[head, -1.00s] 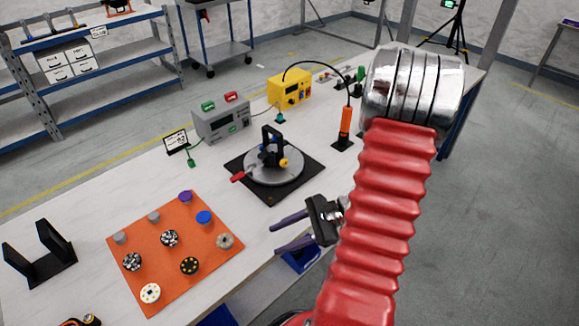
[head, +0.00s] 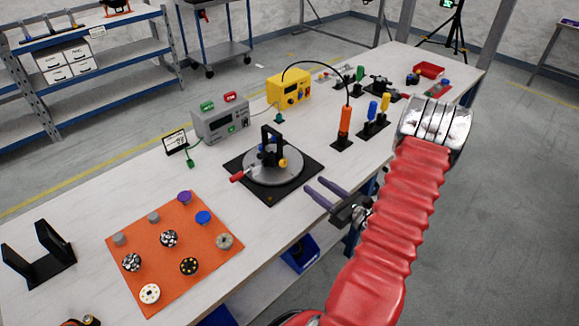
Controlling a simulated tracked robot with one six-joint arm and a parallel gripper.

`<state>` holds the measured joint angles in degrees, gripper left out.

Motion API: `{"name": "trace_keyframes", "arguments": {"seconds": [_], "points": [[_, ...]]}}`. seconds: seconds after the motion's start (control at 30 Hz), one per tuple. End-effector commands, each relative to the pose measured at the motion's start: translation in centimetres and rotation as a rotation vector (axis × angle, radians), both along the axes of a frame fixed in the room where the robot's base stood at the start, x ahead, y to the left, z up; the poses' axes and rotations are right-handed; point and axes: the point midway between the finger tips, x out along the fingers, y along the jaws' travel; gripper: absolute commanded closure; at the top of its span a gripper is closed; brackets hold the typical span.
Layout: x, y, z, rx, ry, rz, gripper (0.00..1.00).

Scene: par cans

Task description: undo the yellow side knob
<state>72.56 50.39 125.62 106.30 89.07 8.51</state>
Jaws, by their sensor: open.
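The yellow side knob (head: 283,163) sits low on the right side of a black bracket (head: 266,138). The bracket stands on a round grey turntable plate (head: 262,179) on a black square base (head: 308,173). A red handle (head: 237,177) sticks out at the plate's left edge. A blue part shows inside the bracket; its shape is too small to tell. My gripper (head: 319,193) is open and empty at the table's front edge, right of and nearer than the base. Its two dark fingers point left toward the base, apart from the knob.
An orange mat (head: 190,225) with several round pieces lies at front left. A grey power supply (head: 222,123) and a yellow box (head: 289,90) stand behind the turntable. An orange-handled tool (head: 345,120) and blue and yellow-handled tools (head: 372,111) stand to the right.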

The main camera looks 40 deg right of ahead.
Motion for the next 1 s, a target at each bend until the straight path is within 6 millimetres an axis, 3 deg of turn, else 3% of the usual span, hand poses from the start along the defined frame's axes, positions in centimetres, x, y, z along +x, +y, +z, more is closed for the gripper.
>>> {"name": "trace_keyframes", "arguments": {"seconds": [0.47, 1.0], "points": [[0.9, 0.1, 0.0, 0.001, 0.003, 0.005, 0.57], [7.9, 0.4, 0.0, 0.000, 0.002, 0.008, 0.57]]}}
